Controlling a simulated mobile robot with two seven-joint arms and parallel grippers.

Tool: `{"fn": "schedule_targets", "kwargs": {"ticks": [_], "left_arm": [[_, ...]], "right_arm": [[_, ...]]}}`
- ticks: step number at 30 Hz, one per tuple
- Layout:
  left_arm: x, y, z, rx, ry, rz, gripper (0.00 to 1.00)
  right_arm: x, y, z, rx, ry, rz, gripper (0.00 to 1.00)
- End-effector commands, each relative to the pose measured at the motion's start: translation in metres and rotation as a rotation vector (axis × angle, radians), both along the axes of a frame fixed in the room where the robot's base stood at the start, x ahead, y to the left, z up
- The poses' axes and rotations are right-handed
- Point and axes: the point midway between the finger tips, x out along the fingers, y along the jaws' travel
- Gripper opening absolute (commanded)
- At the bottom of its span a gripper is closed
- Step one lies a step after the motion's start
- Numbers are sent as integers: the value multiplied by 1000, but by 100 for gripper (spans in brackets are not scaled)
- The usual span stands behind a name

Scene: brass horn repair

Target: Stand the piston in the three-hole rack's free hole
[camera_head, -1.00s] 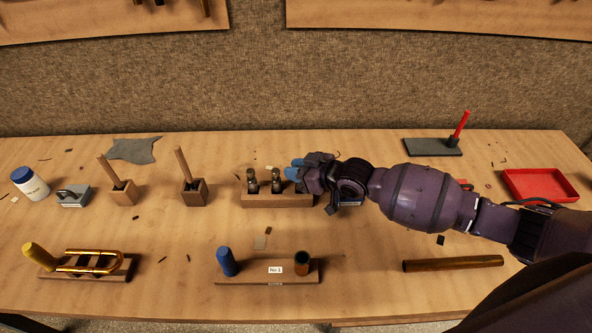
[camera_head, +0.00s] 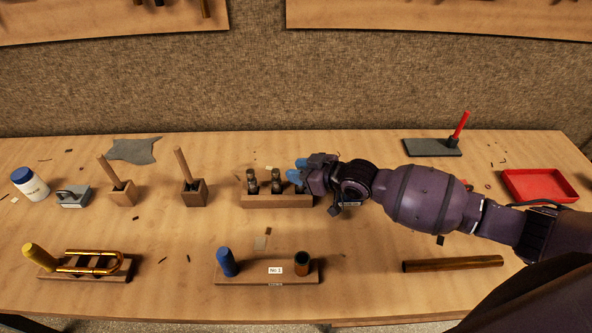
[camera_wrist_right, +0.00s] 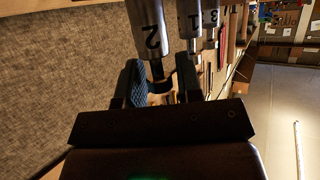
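The three-hole rack (camera_head: 276,201) is a wooden block at the middle of the bench. Two metal pistons stand upright in it, one in the left hole (camera_head: 252,182) and one in the middle hole (camera_head: 276,182). My right gripper (camera_head: 297,170) is at the rack's right end, its blue fingers hiding most of that hole. In the right wrist view, the piston marked 2 (camera_wrist_right: 152,28) lies between the finger ends (camera_wrist_right: 162,82), with gaps beside its thin stem, so the fingers look open. Its foot is hidden. Pistons marked 1 (camera_wrist_right: 189,18) and 3 (camera_wrist_right: 210,18) stand beyond it. My left gripper is out of view.
Two wooden blocks with upright sticks (camera_head: 193,190) stand left of the rack. A holder with a blue plug and a tube (camera_head: 250,273) is in front. A long brass tube (camera_head: 452,264) lies at right front, and a red tray (camera_head: 540,185) at far right.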

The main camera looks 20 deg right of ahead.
Motion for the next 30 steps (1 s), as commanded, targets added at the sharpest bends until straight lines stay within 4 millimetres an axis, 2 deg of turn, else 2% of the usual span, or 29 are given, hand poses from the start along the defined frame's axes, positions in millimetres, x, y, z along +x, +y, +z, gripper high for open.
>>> {"fn": "schedule_targets", "kwargs": {"ticks": [9, 15, 21, 30], "left_arm": [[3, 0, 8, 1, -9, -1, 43], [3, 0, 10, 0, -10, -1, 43], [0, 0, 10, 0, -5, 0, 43], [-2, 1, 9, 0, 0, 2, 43]], "right_arm": [[-44, -38, 22, -5, 2, -1, 33], [-65, -56, 35, -3, 1, -1, 33], [-76, -64, 41, -2, 1, 0, 33], [-77, -66, 42, -2, 1, 0, 33]]}}
